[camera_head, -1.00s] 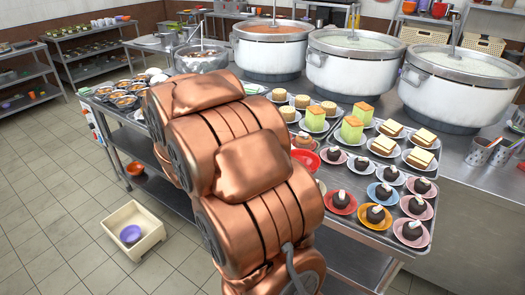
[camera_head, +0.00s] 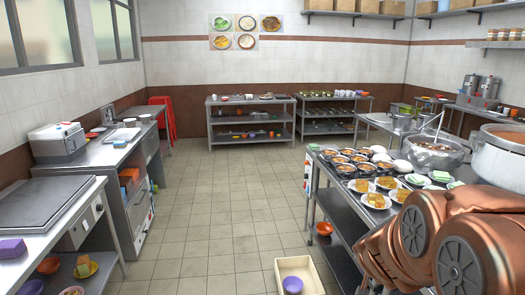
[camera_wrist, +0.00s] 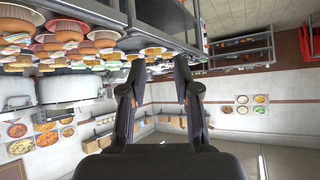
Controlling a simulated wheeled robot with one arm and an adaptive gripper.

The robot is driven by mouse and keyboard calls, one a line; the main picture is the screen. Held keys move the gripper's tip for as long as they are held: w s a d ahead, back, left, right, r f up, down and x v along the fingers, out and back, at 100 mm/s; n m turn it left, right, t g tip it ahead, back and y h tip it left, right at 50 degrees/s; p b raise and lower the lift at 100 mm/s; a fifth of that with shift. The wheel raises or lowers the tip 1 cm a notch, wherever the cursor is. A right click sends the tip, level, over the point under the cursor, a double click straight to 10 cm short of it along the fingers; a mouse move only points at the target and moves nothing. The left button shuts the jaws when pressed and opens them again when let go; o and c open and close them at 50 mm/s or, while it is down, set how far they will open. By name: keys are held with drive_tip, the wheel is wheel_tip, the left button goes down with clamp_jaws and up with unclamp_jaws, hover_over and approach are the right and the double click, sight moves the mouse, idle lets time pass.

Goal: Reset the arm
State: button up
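My copper-coloured arm (camera_head: 465,240) is folded at the lower right in the head view, beside the metal serving table (camera_head: 345,215). Its gripper is out of sight in that view. In the wrist view my gripper (camera_wrist: 158,68) has its two dark fingers spread apart, with nothing between them. That view appears upside down, with dishes hanging along the top edge at the left. The fingertips show near the table's edge in the picture, but I cannot tell how far apart they are from it.
Bowls of food (camera_head: 346,169) and plates crowd the serving table. A large stockpot (camera_head: 500,155) stands at the right. A cream bin (camera_head: 299,272) with a purple bowl (camera_head: 293,285) is on the floor. A steel counter (camera_head: 105,155) lines the left. The tiled aisle between is clear.

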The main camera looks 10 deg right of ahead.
drive_tip(key=s+a+n+g+y, duration=0.1)
drive_tip(key=s+a+n+y, duration=0.3)
drive_tip(key=a, duration=0.9)
drive_tip(key=s+a+n+g+y, duration=0.1)
drive_tip(key=s+a+g+y, duration=0.2)
drive_tip(key=s+a, duration=0.45)
drive_tip(key=s+d+g+h, duration=0.1)
drive_tip(key=s+d+g, duration=0.1)
drive_tip(key=s, duration=0.9)
drive_tip(key=s+d+f+n+g+h, duration=0.1)
drive_tip(key=s+d+g, duration=0.2)
drive_tip(key=s, duration=0.8)
drive_tip(key=shift+s+g+h+p, duration=0.15)
drive_tip(key=shift+g+h+p, duration=0.15)
drive_tip(key=shift+g, duration=0.6)
drive_tip(key=shift+s+d, duration=0.1)
